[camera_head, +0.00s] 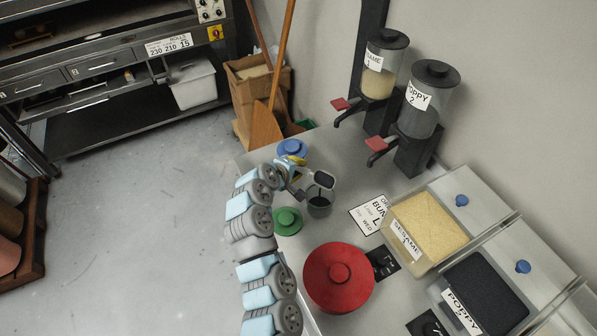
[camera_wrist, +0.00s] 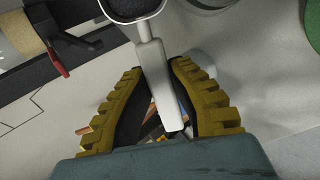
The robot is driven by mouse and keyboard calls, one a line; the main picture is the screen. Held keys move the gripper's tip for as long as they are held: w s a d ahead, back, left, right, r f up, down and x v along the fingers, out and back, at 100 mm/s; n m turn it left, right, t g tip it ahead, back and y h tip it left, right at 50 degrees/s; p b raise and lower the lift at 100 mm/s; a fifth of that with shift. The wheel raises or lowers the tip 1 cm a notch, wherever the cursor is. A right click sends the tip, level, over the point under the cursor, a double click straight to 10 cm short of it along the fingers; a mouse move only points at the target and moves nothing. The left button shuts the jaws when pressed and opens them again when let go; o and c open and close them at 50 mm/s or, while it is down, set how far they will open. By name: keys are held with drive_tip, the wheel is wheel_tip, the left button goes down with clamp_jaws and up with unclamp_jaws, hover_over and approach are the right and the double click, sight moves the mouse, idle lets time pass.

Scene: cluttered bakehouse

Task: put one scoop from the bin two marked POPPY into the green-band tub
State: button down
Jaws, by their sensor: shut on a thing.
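My gripper (camera_head: 288,172) is shut on the pale handle of a scoop (camera_head: 322,180); the wrist view shows the yellow-and-black fingers (camera_wrist: 168,105) around the handle (camera_wrist: 160,80). The scoop's bowl, cut by the top edge there, holds dark seeds. In the head view the bowl is above or beside a small grey tub (camera_head: 320,207) with a dark inside; I cannot see its band colour. A green lid (camera_head: 288,221) lies left of this tub. The open bin marked POPPY (camera_head: 459,313) holds black seeds (camera_head: 482,292) at lower right.
A SESAME bin (camera_head: 405,240) stands beside the POPPY bin. Two dispensers, SESAME (camera_head: 381,72) and POPPY 2 (camera_head: 428,98), stand at the back. A big red lid (camera_head: 338,277), a blue lid (camera_head: 292,148) and a paper card (camera_head: 370,213) lie on the table.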

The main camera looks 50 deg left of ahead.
drive_tip(key=shift+s+f+t+y+b, duration=0.2)
drive_tip(key=shift+t+b, duration=0.3)
drive_tip(key=shift+b, duration=1)
drive_tip(key=shift+s+f+t+y+b, duration=0.15)
drive_tip(key=shift+t+b, duration=0.35)
drive_tip(key=shift+b, duration=1)
drive_tip(key=t+b, duration=0.1)
drive_tip(key=b, duration=0.5)
drive_tip(key=f+t+y+b, duration=0.1)
drive_tip(key=t+b, duration=0.1)
drive_tip(key=b, duration=0.4)
drive_tip(key=shift+s+d+t, duration=0.15)
drive_tip(key=shift+s+t, duration=0.05)
drive_tip(key=shift+t, duration=0.1)
drive_tip(key=shift+s+r+t+b, duration=0.1)
drive_tip(key=shift+t+b, duration=0.3)
drive_tip(key=shift+b, duration=0.7)
